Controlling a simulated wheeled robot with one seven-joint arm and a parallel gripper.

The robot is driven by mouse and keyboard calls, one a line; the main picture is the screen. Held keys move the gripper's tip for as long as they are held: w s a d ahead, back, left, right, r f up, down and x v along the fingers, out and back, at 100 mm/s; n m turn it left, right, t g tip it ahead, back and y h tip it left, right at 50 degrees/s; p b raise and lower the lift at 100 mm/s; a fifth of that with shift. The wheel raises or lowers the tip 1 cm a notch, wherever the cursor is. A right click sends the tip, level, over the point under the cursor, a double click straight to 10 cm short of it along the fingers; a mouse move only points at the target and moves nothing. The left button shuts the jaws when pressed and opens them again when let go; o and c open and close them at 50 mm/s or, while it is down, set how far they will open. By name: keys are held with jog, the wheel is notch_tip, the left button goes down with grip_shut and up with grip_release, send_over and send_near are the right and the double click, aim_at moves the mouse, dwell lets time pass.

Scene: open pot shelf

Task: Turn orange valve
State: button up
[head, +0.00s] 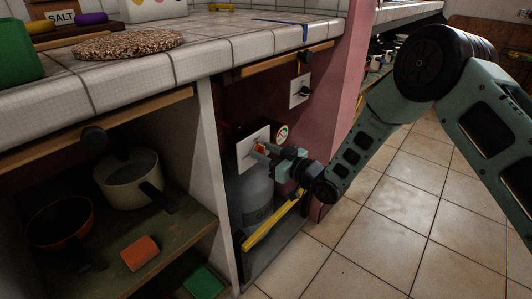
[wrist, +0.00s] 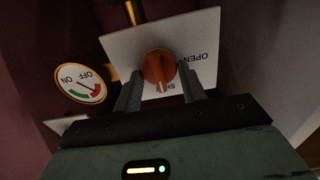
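The orange valve (wrist: 159,68) is a round knob with a raised bar, set on a white plate (wrist: 196,42) marked "OPEN" and, partly covered, what looks like "SHUT". In the head view the valve (head: 259,148) is small, on the white plate above a grey gas cylinder. My gripper (wrist: 160,94) is open, with its two fingers pointing at the plate. One finger is to the left and one to the right of the valve's lower part, with gaps visible. I cannot tell how deep the fingertips reach around the knob. In the head view my gripper (head: 265,152) is right at the plate.
A round gauge marked "ON" and "OFF" (wrist: 81,83) is left of the plate. The grey cylinder (head: 252,195) and a yellow bar (head: 270,222) are below my gripper. A pink wall (head: 345,95) is to the right. Open tiled floor (head: 385,225) lies right of the cabinet.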

jog(key=shift+n, duration=0.3)
jog(key=n, duration=0.2)
jog(key=n+b, duration=0.1)
jog(key=n, duration=0.1)
jog(key=shift+s+a+f+n, duration=0.1)
jog(key=shift+s+f+n, duration=0.05)
jog(key=shift+n, duration=0.15)
jog(key=shift+s+f+n+b, duration=0.1)
jog(key=shift+n+b, duration=1.3)
jog(key=shift+n, duration=1.75)
jog(key=shift+f+n+b, duration=0.1)
jog(key=shift+n+b, duration=1.3)
jog(key=shift+n, duration=1.75)
jog(key=o, duration=1)
jog(key=shift+c, duration=0.2)
jog(key=p+v, duration=0.4)
jog(key=v, duration=1.3)
